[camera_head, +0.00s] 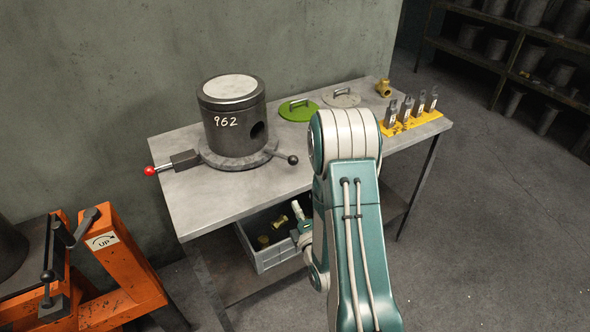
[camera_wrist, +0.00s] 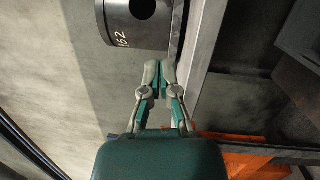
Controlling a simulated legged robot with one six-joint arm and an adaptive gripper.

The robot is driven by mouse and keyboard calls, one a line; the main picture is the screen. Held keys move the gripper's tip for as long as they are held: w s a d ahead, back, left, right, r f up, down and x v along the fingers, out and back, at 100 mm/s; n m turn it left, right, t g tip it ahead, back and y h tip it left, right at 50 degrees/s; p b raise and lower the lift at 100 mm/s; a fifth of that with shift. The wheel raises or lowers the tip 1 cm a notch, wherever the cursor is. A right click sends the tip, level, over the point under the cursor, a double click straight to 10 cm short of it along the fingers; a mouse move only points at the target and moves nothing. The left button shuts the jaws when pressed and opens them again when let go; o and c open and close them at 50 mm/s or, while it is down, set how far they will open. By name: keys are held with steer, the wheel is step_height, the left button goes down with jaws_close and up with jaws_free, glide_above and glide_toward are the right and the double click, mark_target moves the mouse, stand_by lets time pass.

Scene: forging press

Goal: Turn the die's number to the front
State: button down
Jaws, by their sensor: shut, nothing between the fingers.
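The die (camera_head: 236,118) is a dark steel cylinder with a pale top, upright on a round turntable (camera_head: 214,163) on the table. The white number 962 is on its side toward the head camera, and a dark round hole is to the right of the number. In the wrist view the die (camera_wrist: 125,35) shows at the top, with part of the number and the hole. My gripper (camera_wrist: 160,68) is shut and empty, its fingertips apart from the die. In the head view my arm partly hides it, low by the table's front edge.
The turntable has a red-knobbed handle (camera_head: 150,170) at left and a black-knobbed bar (camera_head: 292,159) at right. Lids (camera_head: 298,110), a brass fitting (camera_head: 383,88) and several tools on a yellow strip (camera_head: 412,122) lie at back right. A grey crate (camera_head: 270,258) is below; an orange stand (camera_head: 120,265) is at left.

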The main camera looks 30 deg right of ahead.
glide_toward(285, 158)
steer(key=w+a, duration=0.2)
steer(key=a, duration=0.1)
steer(key=shift+w, duration=0.25)
steer(key=shift+w+d+r, duration=0.1)
steer(key=shift+w+d, duration=0.25)
steer(key=shift+d, duration=0.25)
steer(key=shift+w+d+r, duration=0.1)
steer(key=shift+w+d, duration=0.25)
steer(key=shift+d, duration=0.2)
steer(key=shift+w+d, duration=0.35)
steer(key=shift+d, duration=0.2)
